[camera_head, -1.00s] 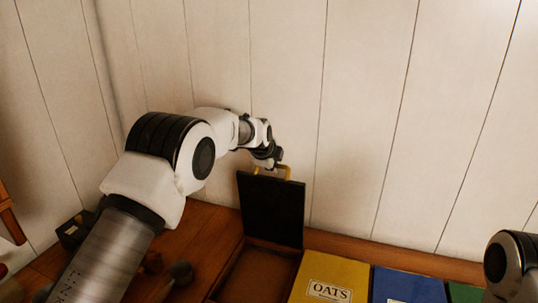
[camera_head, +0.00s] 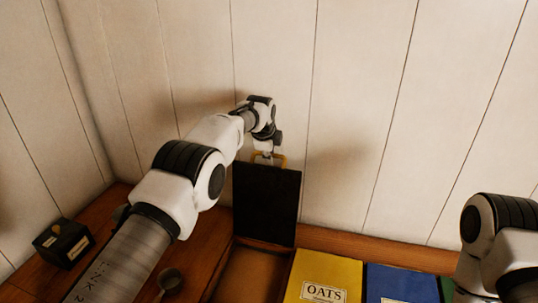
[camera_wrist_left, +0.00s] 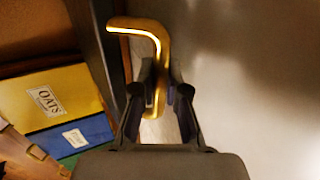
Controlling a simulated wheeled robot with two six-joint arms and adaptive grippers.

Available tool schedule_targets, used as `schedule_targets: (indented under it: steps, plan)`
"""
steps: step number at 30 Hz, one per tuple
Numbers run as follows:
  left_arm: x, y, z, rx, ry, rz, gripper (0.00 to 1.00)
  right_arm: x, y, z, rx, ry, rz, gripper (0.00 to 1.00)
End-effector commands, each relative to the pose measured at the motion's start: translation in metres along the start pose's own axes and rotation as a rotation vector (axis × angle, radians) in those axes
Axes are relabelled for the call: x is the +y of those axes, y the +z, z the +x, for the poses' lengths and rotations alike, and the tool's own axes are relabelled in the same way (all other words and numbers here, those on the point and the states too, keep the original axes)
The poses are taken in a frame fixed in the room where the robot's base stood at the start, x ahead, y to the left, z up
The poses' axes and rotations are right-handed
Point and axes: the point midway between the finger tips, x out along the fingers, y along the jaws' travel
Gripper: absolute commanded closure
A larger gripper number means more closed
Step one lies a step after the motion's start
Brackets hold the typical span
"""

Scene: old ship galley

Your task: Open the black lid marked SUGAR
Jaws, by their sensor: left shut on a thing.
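The black lid (camera_head: 266,203) stands upright, swung up at the back of an open wooden compartment (camera_head: 250,275). Its marking is not visible from here. A brass handle (camera_head: 283,160) sits at the lid's top edge; it also shows large in the left wrist view (camera_wrist_left: 138,25). My left gripper (camera_head: 268,152) is at the top of the lid, shut on the brass handle, with its fingers on either side of the bar in the left wrist view (camera_wrist_left: 160,105). My right arm shows at the right edge of the head view, but its gripper is out of sight.
A yellow lid marked OATS (camera_head: 328,275) is shut just right of the open compartment. A blue lid (camera_head: 400,284) is beyond it. A small black box (camera_head: 63,243) and a dark round-headed object (camera_head: 170,280) are at left. The plank wall (camera_head: 350,120) rises close behind.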

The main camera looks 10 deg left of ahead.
Motion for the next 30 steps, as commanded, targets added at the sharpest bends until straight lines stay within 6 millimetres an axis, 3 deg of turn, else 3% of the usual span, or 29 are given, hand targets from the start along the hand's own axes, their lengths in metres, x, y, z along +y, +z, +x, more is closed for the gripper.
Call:
schedule_targets:
  steps: [2,3,4,5,17,30]
  plan:
    - [0.002,-0.001,0.002,0.0,0.006,0.001,1.0,0.0,0.0,0.0,0.0,0.0,0.0,0.6]
    - [0.002,-0.001,0.002,0.0,0.006,0.001,0.73,0.0,0.0,0.0,0.0,0.0,0.0,0.6]
    - [0.002,-0.001,0.002,0.0,0.006,0.001,0.62,0.0,0.0,0.0,0.0,0.0,0.0,0.6]
    - [0.002,-0.001,0.002,0.0,0.005,0.001,0.61,0.0,0.0,0.0,0.0,0.0,0.0,0.6]
    - [0.0,-0.001,-0.009,0.0,0.001,0.002,0.61,0.0,0.0,0.0,0.0,0.0,0.0,0.6]
    - [0.0,-0.001,-0.106,-0.001,0.002,0.002,0.61,0.0,0.0,0.0,0.0,0.0,0.0,0.6]
